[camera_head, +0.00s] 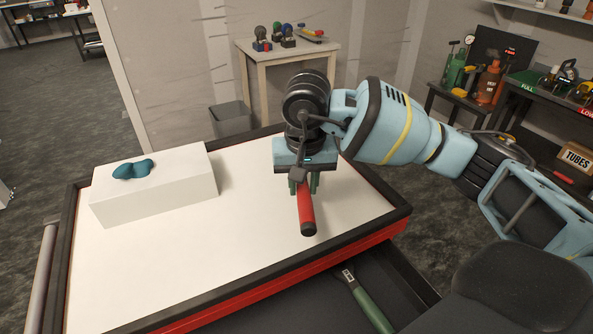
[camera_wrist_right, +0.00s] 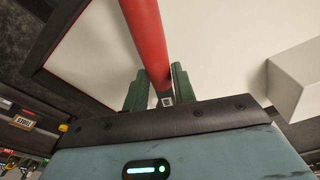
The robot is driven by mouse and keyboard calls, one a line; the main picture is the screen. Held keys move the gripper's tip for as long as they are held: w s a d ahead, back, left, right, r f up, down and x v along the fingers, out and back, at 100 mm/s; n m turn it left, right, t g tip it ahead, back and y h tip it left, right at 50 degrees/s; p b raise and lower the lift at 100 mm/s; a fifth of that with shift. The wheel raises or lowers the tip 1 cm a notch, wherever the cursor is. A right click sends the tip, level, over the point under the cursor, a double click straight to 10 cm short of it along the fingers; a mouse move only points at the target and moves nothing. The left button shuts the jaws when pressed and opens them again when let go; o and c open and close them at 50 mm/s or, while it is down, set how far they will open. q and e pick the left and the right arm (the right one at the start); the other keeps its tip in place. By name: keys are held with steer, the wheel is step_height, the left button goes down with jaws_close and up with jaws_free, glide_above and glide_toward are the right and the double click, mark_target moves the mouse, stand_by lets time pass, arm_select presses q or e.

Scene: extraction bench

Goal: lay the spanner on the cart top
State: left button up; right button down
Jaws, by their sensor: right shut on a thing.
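My right gripper (camera_head: 303,190) points down over the right part of the white cart top (camera_head: 185,260). It is shut on a red-handled tool (camera_head: 306,209) with a dark end cap. The tool's head is hidden by the gripper, so I cannot tell whether it is the spanner. In the right wrist view the red handle (camera_wrist_right: 147,40) runs out from between the green fingers (camera_wrist_right: 160,88). The gap between tool and cart top is unclear. A green-handled tool with a metal head (camera_head: 369,308) lies in the open drawer below the top. My left gripper is out of view.
A white box (camera_head: 155,194) stands on the cart top's left part, with a teal lumpy object (camera_head: 134,169) on it. The dark drawer (camera_head: 400,290) juts out at the front right. The middle of the top is clear. A small table (camera_head: 287,51) stands behind.

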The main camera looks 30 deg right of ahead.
steer(key=w+d, duration=0.1)
steer(key=w, duration=0.1)
steer(key=w+d, duration=0.1)
steer(key=w, duration=0.2)
steer(key=w+d, duration=0.2)
steer(key=shift+w+f, duration=0.35)
steer(key=shift+w, duration=0.05)
steer(key=shift+w+d+f, duration=0.1)
steer(key=shift+w+f, duration=0.05)
steer(key=shift+f, duration=0.15)
steer(key=shift+f+p, duration=0.3)
steer(key=shift+f, duration=1.15)
steer(key=shift+f, duration=0.2)
steer(key=c, duration=1.1)
jaws_free()
steer(key=shift+c, duration=0.2)
steer(key=r, duration=0.4)
steer(key=s+r, duration=0.1)
steer(key=r, duration=0.7)
steer(key=shift+s+a+r, duration=0.1)
steer(key=shift+s+a, duration=0.1)
steer(key=shift+a, duration=0.15)
